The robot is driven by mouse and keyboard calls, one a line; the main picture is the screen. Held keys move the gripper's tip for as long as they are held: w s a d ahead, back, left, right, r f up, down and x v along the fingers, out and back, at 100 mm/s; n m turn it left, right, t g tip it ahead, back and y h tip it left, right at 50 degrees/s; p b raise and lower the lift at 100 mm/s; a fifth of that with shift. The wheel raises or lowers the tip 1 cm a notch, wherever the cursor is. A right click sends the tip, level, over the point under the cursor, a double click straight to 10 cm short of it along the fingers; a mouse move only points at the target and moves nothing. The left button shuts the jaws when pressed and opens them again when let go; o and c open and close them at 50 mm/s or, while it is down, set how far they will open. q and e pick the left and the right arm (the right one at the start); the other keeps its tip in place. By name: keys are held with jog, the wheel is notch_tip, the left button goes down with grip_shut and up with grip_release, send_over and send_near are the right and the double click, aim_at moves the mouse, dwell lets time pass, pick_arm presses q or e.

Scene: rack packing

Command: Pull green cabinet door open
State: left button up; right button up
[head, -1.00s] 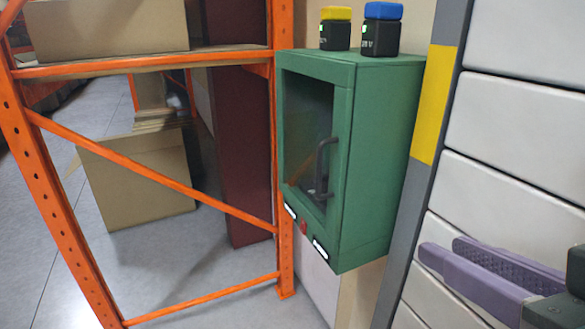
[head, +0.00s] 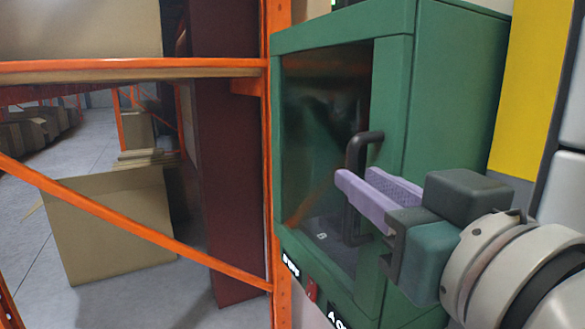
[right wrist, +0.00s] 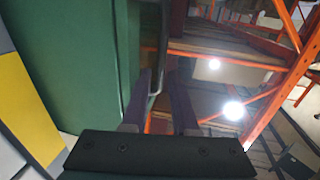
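The green cabinet (head: 455,75) stands right of centre in the head view, its door (head: 392,110) apparently shut, with a dark glass pane. A dark upright bar handle (head: 356,152) is on the door's right side. My right gripper (head: 358,180) is at the handle with its purple fingers apart; the near finger crosses in front of the bar and hides part of it. In the right wrist view the two dark fingers (right wrist: 158,98) are spread, with a bar that looks like the handle (right wrist: 161,45) between them. Contact cannot be told. My left gripper is not in view.
An orange rack (head: 278,180) stands close along the cabinet's left side. A cardboard box (head: 110,235) is on the floor behind it. A yellow-marked post (head: 530,80) and pale wall panels are close on the right.

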aim_at(347, 234)
jog(key=shift+w+a, duration=0.2)
jog(key=shift+w, duration=0.7)
jog(key=shift+w+a, duration=0.15)
jog(key=shift+w, duration=0.75)
grip_shut()
